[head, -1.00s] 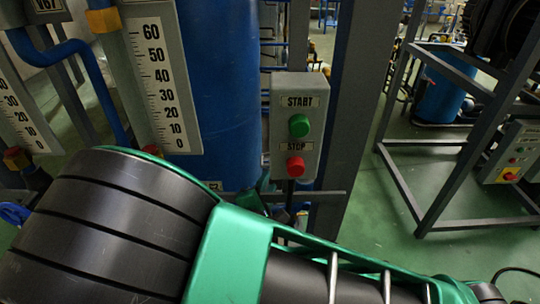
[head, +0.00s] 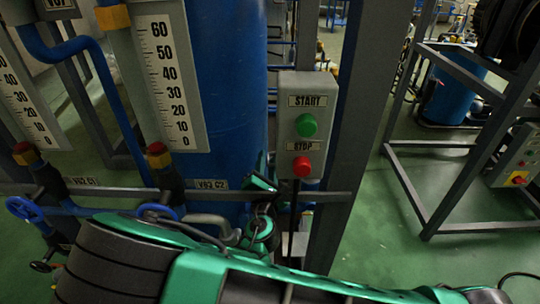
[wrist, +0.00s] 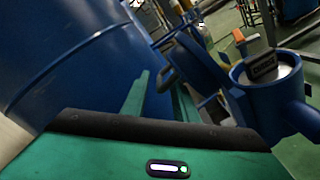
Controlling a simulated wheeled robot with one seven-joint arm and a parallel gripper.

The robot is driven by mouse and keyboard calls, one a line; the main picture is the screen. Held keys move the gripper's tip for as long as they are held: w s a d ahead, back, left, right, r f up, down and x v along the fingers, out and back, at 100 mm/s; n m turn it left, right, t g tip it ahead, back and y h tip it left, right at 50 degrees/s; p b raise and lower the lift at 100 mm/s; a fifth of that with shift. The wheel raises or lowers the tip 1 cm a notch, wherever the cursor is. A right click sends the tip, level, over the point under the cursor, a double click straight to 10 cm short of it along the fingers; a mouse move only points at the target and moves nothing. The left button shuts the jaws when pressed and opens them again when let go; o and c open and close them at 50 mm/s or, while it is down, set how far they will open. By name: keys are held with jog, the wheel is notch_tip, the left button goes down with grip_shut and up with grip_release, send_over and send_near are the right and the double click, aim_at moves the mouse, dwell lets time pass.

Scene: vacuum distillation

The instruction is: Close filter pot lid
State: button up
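The filter pot (wrist: 282,100) is a blue round pot at the right of the wrist view. Its top is open and something grey and dark shows inside. A blue rounded plate, which looks like its lid (wrist: 190,62), stands raised to the left of the opening. In the head view, green parts of my gripper show low beside the blue tank; the pot and lid cannot be made out there.
A large blue tank (head: 228,90) stands close to the gripper and also fills the left of the wrist view. A START/STOP box (head: 304,125), a grey post (head: 357,110) and a horizontal rail (head: 325,196) are near. Open green floor (head: 385,235) lies to the right.

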aim_at(268, 156)
jog(key=shift+w+d, duration=0.1)
jog(key=shift+w, duration=1.65)
